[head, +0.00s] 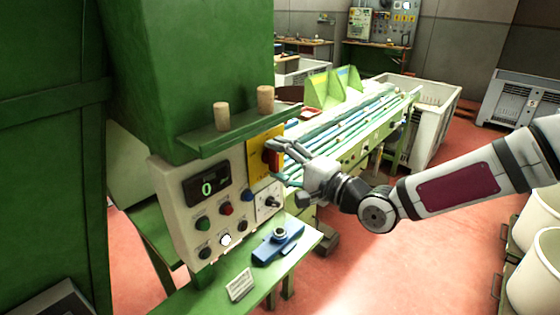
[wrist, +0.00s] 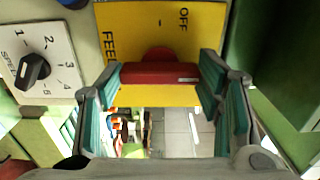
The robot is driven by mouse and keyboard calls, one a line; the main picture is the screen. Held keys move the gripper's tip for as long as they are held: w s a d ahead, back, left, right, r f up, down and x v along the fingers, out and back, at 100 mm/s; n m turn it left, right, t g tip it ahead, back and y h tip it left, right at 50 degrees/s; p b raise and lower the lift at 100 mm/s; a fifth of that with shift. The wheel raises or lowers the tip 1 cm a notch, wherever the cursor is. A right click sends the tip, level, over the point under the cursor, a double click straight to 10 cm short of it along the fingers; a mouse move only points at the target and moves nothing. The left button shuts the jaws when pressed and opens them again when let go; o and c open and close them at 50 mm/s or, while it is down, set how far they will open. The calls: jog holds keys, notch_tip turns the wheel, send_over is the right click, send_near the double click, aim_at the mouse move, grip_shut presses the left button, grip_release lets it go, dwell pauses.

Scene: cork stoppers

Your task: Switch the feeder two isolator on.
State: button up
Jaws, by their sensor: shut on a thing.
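The isolator is a yellow plate (head: 262,178) on the right of the control panel, with a red handle (head: 267,158). In the wrist view the yellow plate (wrist: 135,25) shows "OFF" and the start of a word, "FEE"; the rest is cut off or hidden. The red handle (wrist: 158,74) lies crosswise there, below its round red hub (wrist: 160,53). My gripper (head: 276,162) reaches in from the right and is shut on the red handle. In the wrist view its fingers (wrist: 161,76) stand at the handle's two ends. An "ON" mark is not visible.
Two corks (head: 265,98) stand on the green shelf (head: 240,132) above. A blue object (head: 278,243) and a small card (head: 240,285) lie on the ledge below.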

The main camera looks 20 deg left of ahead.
dwell(0.4)
jog(key=o, duration=1.2)
jog(key=shift+c, duration=0.2)
jog(key=v, duration=1.2)
